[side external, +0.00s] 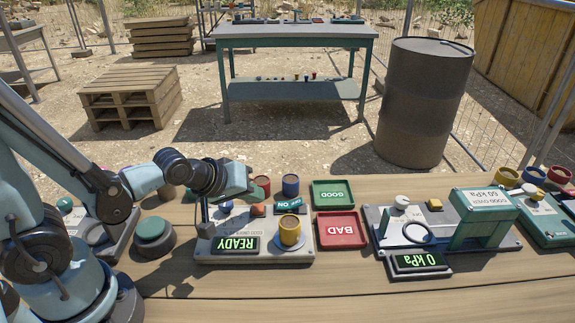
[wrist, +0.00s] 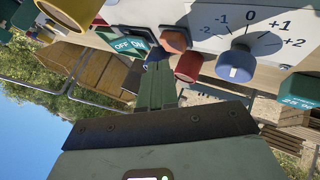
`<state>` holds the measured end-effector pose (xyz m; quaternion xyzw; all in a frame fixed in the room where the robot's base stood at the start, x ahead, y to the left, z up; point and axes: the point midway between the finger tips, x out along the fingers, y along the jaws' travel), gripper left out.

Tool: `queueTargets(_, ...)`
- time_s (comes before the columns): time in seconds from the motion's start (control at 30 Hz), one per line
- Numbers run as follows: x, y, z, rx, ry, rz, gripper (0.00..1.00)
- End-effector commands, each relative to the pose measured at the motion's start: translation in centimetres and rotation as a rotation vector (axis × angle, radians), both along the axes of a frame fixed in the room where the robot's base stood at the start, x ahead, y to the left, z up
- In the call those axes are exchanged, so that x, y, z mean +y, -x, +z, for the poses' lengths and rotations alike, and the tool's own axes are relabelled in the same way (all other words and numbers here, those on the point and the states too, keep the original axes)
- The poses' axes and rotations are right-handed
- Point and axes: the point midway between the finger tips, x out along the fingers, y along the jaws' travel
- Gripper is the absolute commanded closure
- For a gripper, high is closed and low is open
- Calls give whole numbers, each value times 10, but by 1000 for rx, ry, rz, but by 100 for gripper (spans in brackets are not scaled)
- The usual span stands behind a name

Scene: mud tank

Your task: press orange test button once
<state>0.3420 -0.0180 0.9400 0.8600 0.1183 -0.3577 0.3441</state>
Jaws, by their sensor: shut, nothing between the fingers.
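The orange button (side external: 257,211) sits on the white panel of the tester (side external: 208,252), between a blue knob and a green OFF/ON switch (side external: 291,206). In the wrist view the orange button (wrist: 174,40) is just beyond my fingertips, slightly to their right. My gripper (side external: 256,194) is shut and empty, over the back part of the panel and above the button. Its closed fingers also show in the wrist view (wrist: 159,70). I see a gap between fingertips and button in the side view.
A yellow cup (side external: 290,231) stands on a saucer at the tester's front. Red (side external: 262,184) and blue (side external: 290,184) cups stand behind it. The blue dial knob (wrist: 235,66) is near my fingers. Green GOOD (side external: 333,180) and red BAD (side external: 357,243) trays lie to the right.

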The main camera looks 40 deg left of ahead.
Motion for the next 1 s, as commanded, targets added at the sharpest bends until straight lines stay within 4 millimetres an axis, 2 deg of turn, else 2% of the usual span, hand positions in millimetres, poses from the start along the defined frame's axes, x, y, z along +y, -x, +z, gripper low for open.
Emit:
queueTargets(0.6,0,0,0,0,0,0,100)
queueTargets(1.0,0,0,-9,0,0,0,100)
